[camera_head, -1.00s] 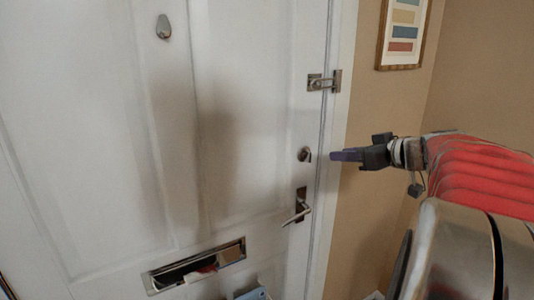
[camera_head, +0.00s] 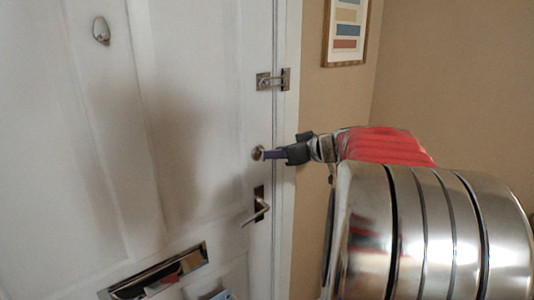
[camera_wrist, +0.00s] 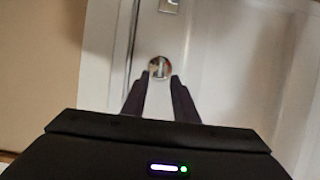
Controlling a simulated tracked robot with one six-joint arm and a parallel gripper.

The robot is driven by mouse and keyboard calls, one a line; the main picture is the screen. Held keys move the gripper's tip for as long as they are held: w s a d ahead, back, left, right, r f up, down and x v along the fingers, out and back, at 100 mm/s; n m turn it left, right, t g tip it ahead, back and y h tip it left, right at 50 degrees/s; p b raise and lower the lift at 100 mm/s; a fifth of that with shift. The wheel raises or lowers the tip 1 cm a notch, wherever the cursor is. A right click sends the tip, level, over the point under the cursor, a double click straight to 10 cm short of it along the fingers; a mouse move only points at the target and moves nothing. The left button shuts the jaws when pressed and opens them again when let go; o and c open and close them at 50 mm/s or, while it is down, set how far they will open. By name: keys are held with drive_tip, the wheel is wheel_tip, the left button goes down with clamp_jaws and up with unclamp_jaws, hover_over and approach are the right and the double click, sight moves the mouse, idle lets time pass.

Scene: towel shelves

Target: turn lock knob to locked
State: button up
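The lock knob (camera_head: 257,153) is a small round metal piece near the right edge of the white door, above the lever handle (camera_head: 259,205). In the wrist view the knob (camera_wrist: 159,68) shows just beyond and between my two dark fingertips. My gripper (camera_head: 267,154) reaches in from the right, its fingertips at the knob in the head view. In the wrist view my gripper (camera_wrist: 160,82) is open, with a gap between the fingers. I cannot tell whether a finger touches the knob.
A metal latch (camera_head: 272,80) sits higher on the door edge and frame. A mail slot (camera_head: 160,272) is low on the door, and an oval metal fitting (camera_head: 101,30) is at upper left. A framed picture (camera_head: 345,31) hangs on the tan wall.

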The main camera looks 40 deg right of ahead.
sight(262, 155)
drive_tip(key=x, duration=0.5)
drive_tip(key=shift+w+f, duration=0.1)
drive_tip(key=shift+w, duration=0.2)
clamp_jaws()
